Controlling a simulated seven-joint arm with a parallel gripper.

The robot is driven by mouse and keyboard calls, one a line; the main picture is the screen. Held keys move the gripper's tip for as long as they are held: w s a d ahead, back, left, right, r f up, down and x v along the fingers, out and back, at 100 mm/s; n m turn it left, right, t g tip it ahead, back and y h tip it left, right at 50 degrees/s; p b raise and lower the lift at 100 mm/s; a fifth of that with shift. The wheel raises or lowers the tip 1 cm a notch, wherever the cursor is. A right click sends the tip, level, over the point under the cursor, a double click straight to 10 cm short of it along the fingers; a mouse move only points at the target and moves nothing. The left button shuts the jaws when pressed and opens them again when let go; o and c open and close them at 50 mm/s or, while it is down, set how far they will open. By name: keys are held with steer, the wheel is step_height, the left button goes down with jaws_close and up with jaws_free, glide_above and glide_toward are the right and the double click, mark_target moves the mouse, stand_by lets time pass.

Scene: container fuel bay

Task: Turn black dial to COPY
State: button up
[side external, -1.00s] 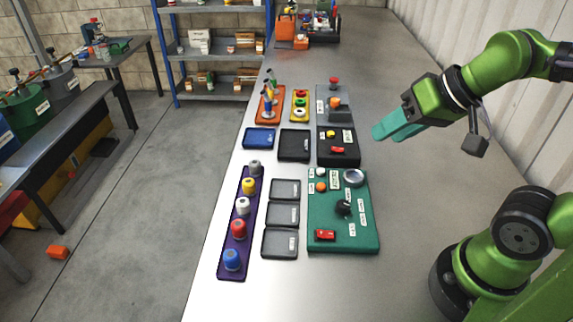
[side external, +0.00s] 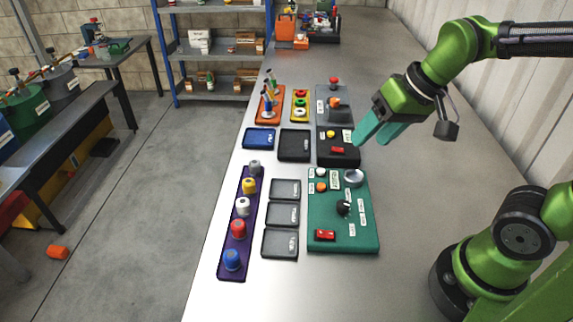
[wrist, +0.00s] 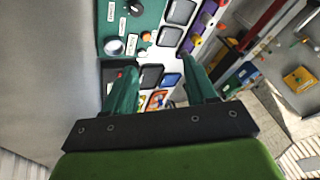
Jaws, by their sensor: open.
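The black dial (side external: 344,207) sits on the green panel (side external: 325,243), near the middle right, with small white labels around it that are too small to read. In the wrist view the black dial (wrist: 136,8) shows at the top edge, on the green panel (wrist: 111,14). My gripper (side external: 368,138) is open and empty, above the right side of the black box behind the panel. It is apart from the dial. In the wrist view its two teal fingers (wrist: 160,80) stand well apart with nothing between them.
The panel also carries a silver round knob (side external: 354,177), a red switch (side external: 325,234) and white and orange buttons. A black box (side external: 338,159) lies behind it. Grey trays (side external: 281,243) and a purple rack (side external: 233,272) of coloured knobs lie left. The bench is bare on the right.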

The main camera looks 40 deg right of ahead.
steer(key=w+f+n+g+h, duration=0.25)
steer(key=w+f+g, duration=0.25)
steer(key=w+g, duration=0.4)
steer(key=n, duration=0.1)
glide_toward(343, 203)
steer(key=shift+y, duration=0.25)
steer(key=x, duration=0.8)
steer(key=shift+s+d+f, duration=0.15)
steer(key=shift+f, duration=0.1)
jaws_close()
